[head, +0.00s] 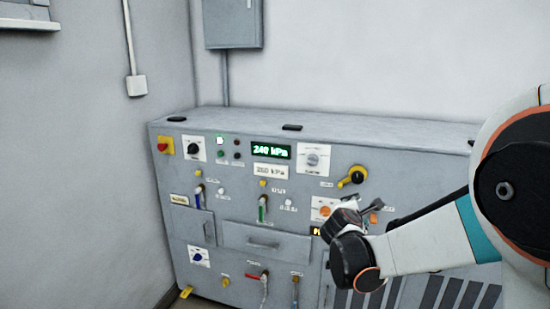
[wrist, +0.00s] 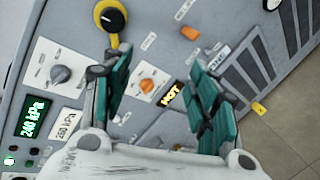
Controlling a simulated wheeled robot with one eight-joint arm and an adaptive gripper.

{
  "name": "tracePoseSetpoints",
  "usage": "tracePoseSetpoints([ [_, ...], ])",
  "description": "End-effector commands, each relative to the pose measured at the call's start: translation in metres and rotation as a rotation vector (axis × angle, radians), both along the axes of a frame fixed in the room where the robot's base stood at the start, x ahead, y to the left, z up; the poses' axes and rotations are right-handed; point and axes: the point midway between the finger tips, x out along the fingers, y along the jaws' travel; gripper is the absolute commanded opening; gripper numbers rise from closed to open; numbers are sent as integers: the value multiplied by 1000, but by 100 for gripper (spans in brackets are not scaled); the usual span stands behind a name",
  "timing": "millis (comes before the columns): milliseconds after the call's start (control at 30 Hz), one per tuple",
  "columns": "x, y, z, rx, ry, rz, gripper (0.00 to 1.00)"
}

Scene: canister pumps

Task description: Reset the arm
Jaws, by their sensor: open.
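My arm comes in from the right in the head view. My gripper (head: 358,210) is in front of the right half of a grey control cabinet (head: 240,210). In the wrist view my gripper (wrist: 158,72) shows two teal-padded fingers spread apart with nothing between them. Beyond the gap are an orange knob (wrist: 147,85) on a white plate and a lit yellow "HOT" display (wrist: 171,95). The gripper appears apart from the panel, but the exact gap cannot be told. In the head view the gripper and arm hide part of the lower right panel.
The cabinet front carries a green "240 kPa" display (head: 271,150), a yellow-ringed black knob (head: 354,177), a red button (head: 164,146), a grey dial (head: 313,159) and a drawer (head: 264,242). A wall box (head: 233,24) hangs above. Bare floor (wrist: 285,125) shows right in the wrist view.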

Motion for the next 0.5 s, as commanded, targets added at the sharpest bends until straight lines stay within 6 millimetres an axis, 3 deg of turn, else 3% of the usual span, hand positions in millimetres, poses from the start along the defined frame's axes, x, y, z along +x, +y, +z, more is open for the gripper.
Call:
tracePoseSetpoints([
  [200,-65,-11,25,314,-23,-132,54],
  [500,-160,-12,36,731,-45,-337,54],
])
